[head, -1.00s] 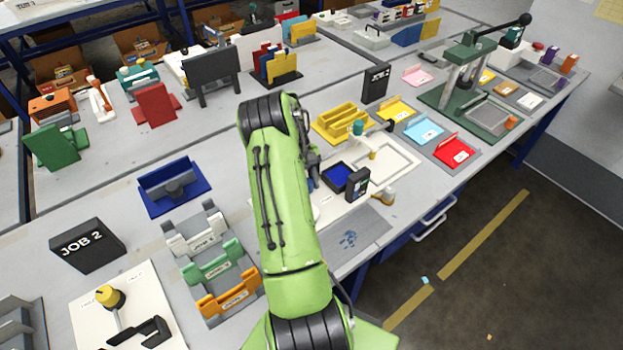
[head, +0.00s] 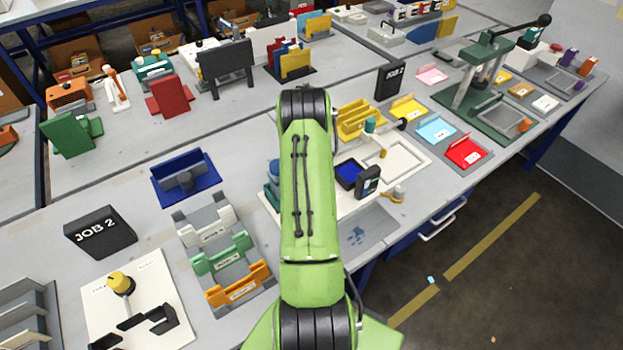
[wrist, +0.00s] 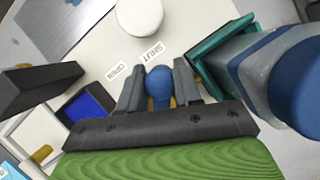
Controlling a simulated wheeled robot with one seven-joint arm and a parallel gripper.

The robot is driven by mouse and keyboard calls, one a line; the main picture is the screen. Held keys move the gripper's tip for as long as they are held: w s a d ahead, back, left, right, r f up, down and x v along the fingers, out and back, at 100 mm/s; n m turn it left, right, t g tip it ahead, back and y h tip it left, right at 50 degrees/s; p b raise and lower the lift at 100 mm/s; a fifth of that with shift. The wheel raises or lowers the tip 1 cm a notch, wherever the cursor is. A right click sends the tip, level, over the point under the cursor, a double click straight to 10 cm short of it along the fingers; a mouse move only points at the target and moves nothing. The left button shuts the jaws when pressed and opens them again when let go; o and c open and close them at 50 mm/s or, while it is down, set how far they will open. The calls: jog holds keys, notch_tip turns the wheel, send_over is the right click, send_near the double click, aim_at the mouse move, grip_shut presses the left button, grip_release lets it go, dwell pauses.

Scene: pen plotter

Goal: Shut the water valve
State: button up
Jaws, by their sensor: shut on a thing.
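In the wrist view a blue rounded knob (wrist: 160,82), which looks like the water valve's handle, sits between the two grey fingers of my gripper (wrist: 160,84). The fingers are shut on it. A SHUT label (wrist: 152,52) and an OPEN label (wrist: 118,72) lie on the pale board just beyond the knob, with SHUT closer to it. The rest of the valve is mostly hidden by the knob and my gripper. In the head view my arm covers my gripper and the valve.
A blue-capped grey cylinder (wrist: 295,95) by a teal holder (wrist: 215,55) stands close on the right in the wrist view. A white round-ended part (wrist: 140,18) is ahead. A blue ink pad (wrist: 86,108) and a black block (wrist: 40,88) are left.

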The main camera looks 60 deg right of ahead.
jog(key=o, duration=1)
jog(key=shift+o, duration=0.2)
